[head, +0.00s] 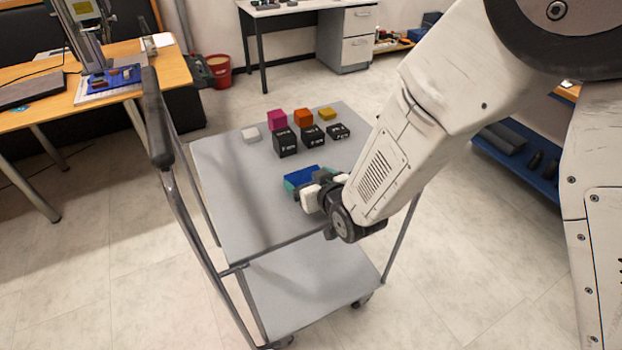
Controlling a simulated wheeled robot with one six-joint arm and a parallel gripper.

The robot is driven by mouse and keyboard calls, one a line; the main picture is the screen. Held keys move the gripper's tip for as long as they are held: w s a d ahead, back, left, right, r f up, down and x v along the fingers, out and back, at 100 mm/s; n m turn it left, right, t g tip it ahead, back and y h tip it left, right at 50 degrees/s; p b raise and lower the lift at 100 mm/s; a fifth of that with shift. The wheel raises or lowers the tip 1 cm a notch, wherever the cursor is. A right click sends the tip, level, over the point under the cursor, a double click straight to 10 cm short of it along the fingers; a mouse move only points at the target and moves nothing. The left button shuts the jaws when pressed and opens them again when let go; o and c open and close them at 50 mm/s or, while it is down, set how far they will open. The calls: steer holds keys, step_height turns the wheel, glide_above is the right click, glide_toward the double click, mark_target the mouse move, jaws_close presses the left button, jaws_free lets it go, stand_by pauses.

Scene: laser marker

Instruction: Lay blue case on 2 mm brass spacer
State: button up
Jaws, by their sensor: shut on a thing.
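The blue case (301,178) is over the near middle of the grey cart top, at the tip of my arm. My gripper (312,190) is shut on it, and the jaws hide its right side. A teal thing (291,187) shows just under and left of the blue case; I cannot tell whether they touch. No 2 mm brass spacer can be made out for certain; small pieces on the blue plate of the laser marker are too small to name.
The laser marker's blue plate (88,87) is on the left desk. The cart's handle (157,120) rises on the left.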

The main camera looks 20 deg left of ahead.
steer(key=shift+f, duration=0.2)
steer(key=o, duration=0.8)
steer(key=shift+s+r, duration=0.1)
steer(key=shift+r, duration=0.1)
steer(key=v, duration=1.2)
steer(key=shift+f, duration=0.1)
